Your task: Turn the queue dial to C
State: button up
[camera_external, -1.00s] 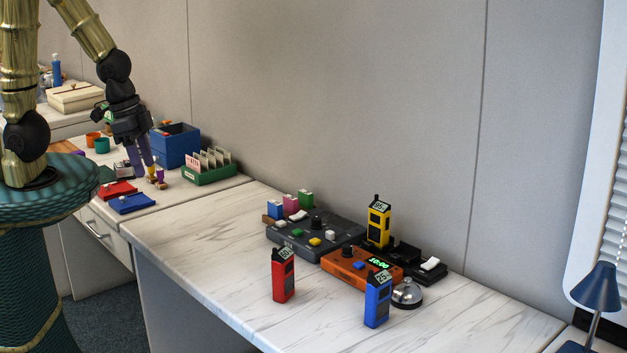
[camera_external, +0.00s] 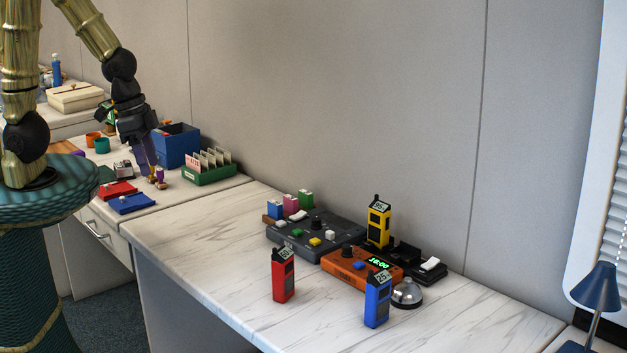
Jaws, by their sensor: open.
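A dark grey console (camera_external: 292,240) on the near desk carries a black knob (camera_external: 316,223) and several coloured buttons. An orange box (camera_external: 342,271) in front of it carries another black knob (camera_external: 347,252), a blue button and a lit green display. Dial letters are too small to read, so I cannot tell which knob is the queue dial. My gripper (camera_external: 153,178) is open, pointing down over the far desk, well left of both knobs. Its purple fingers nearly overlap in this view, close to small yellow, purple and brown pieces (camera_external: 160,180); contact cannot be told.
Red (camera_external: 283,275), blue (camera_external: 377,300) and yellow (camera_external: 378,222) radios stand around the boxes. A silver bell (camera_external: 407,293) sits at the right. A blue bin (camera_external: 176,146) and a green card holder (camera_external: 209,172) stand beside my gripper. The near desk's left part is clear.

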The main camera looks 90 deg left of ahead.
aim_at(316, 218)
jog(key=w+a+f+n+g+y+b, duration=0.1)
jog(key=w+a+n, duration=0.4)
jog(key=w, duration=0.6)
jog(key=w+a+f+n+y+b, duration=0.2)
jog(key=w+a+f+n+b, duration=0.1)
jog(key=w, duration=0.9)
jog(key=w+a+f+n+g+y+b, duration=0.1)
jog(key=w+a+f+n+b, duration=0.1)
jog(key=w+a+n+b, duration=0.2)
jog(key=w+a+n, duration=0.3)
jog(key=w+n, duration=0.2)
jog(key=w, duration=0.2)
jog(key=shift+w+a+f+g+y, duration=0.25)
jog(key=shift+w+f+g+y, duration=0.05)
jog(key=shift+w+f, duration=0.05)
jog(key=x, duration=1.7)
jog(key=shift+f, duration=0.25)
jog(key=c, duration=1)
